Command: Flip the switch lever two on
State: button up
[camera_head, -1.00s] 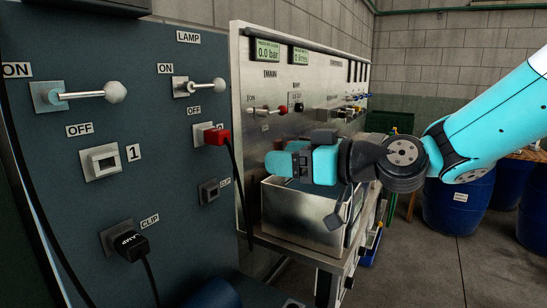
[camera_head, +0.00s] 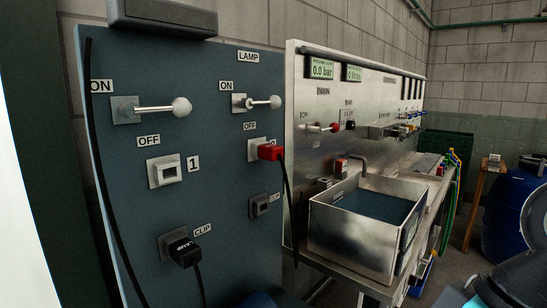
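Two levers with pale round knobs stick out from the blue-grey panel (camera_head: 215,205). The left lever (camera_head: 155,108) sits between ON and OFF labels, above a socket (camera_head: 165,171) marked 1. The right lever (camera_head: 260,102) is under the LAMP label, also between ON and OFF. Both look roughly level, pointing right. A red plug (camera_head: 270,151) sits in the socket below the right lever and mostly covers that socket's number. My gripper's fingers are not in view; only dark and turquoise parts of my arm show at the bottom and lower right.
A black plug (camera_head: 185,253) is in the lower left clip, with cables hanging along the panel. Right of the panel stand a metal console (camera_head: 345,120) and a metal basin (camera_head: 350,235) holding liquid. A blue barrel (camera_head: 513,215) stands at right.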

aim_at(275, 101)
jog(key=z, duration=0.5)
jog(key=k, duration=0.6)
jog(key=z, duration=0.9)
jog(key=i, duration=0.75)
jog(key=u, duration=0.7)
jog(key=i, duration=0.75)
jog(key=u, duration=0.8)
